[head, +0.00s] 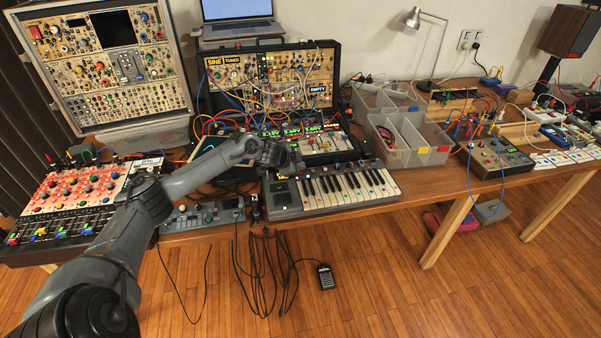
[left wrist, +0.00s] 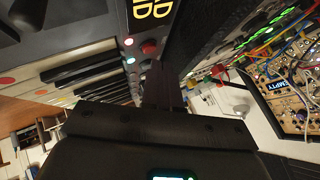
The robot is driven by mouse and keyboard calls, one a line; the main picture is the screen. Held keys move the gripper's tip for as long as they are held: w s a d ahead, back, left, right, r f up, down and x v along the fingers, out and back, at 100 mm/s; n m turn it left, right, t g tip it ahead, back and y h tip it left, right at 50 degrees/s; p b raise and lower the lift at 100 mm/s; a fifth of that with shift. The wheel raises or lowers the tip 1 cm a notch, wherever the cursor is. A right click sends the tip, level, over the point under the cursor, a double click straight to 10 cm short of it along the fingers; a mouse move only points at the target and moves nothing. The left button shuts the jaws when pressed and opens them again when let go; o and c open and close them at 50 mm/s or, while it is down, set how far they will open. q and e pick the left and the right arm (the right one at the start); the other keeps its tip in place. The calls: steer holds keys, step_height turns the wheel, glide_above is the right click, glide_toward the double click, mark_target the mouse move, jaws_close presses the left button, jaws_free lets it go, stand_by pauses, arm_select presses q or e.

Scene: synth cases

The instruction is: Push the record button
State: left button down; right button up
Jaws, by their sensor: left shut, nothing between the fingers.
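A small keyboard (head: 288,199) with white and black keys lies at the table's front edge. My left gripper (head: 286,158) is over its back left part, by the modular case. In the left wrist view the closed fingers (left wrist: 162,72) are shut with nothing between them. A round red button (left wrist: 149,47) is on the keyboard's dark panel, just beyond the fingertips; no label on it is readable, and I cannot tell whether the fingers touch it. Small lit buttons sit beside it. In the head view my gripper hides this part of the panel. My right gripper is not in view.
A modular synth case (head: 324,84) with patch cables stands behind the keyboard. A red-panel mixer (head: 84,193) is at the left and grey bins (head: 432,157) are at the right. Cables (head: 262,275) hang below the table's front edge.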

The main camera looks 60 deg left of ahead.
arm_select(q)
steer(key=shift+f, duration=0.1)
stand_by(0.6)
steer(key=shift+f, duration=0.45)
stand_by(0.3)
steer(key=shift+r+p, duration=0.55)
steer(key=shift+p, duration=0.35)
